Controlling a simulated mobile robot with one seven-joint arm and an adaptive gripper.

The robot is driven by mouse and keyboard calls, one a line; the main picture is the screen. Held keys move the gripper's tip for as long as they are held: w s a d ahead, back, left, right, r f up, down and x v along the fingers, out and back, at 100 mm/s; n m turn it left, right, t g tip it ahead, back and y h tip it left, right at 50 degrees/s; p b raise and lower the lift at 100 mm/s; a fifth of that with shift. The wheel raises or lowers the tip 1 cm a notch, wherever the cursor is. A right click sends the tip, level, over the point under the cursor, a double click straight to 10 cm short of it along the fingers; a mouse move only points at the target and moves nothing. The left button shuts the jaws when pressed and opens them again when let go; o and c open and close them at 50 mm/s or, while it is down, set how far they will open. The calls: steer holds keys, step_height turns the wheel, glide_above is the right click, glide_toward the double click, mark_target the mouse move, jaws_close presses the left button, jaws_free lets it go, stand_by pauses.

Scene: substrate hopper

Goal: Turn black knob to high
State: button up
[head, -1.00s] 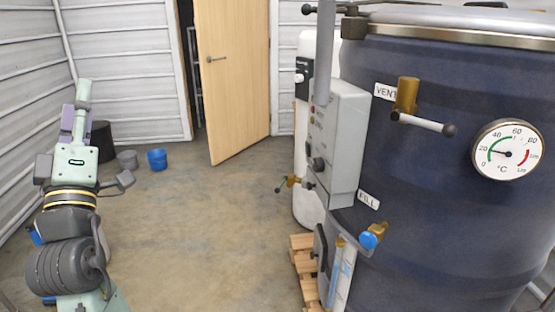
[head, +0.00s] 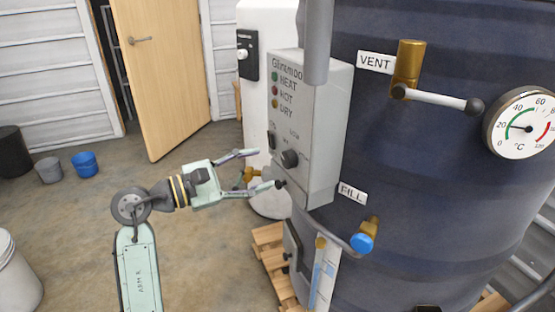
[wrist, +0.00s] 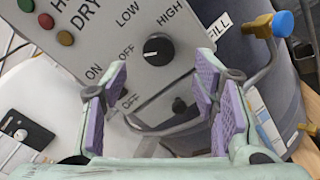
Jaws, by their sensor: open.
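The black knob (head: 290,158) is on the lower front of the grey control box (head: 315,130). In the wrist view the black knob (wrist: 158,48) has LOW above it, HIGH to its upper right and OFF to its left. Its white mark appears to point left, toward OFF. My gripper (head: 266,169) is open and empty, facing the box from the left. In the wrist view my gripper (wrist: 162,75) has one purple-padded finger on each side of the knob's picture position. The fingers appear short of the knob, apart from it.
HEAT, HOT and DRY lamps (head: 275,90) are above the knob. An ON/OFF switch (head: 272,140) is just left of it. The dark tank (head: 420,170) has a VENT lever (head: 438,98) and blue FILL valve (head: 361,242). Open floor lies left.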

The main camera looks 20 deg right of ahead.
mark_target(285, 161)
steer(key=d, duration=0.4)
steer(key=w+d, duration=0.1)
steer(key=d, duration=0.1)
steer(key=shift+p, duration=0.35)
steer(key=c, duration=1.2)
steer(key=shift+o, duration=0.2)
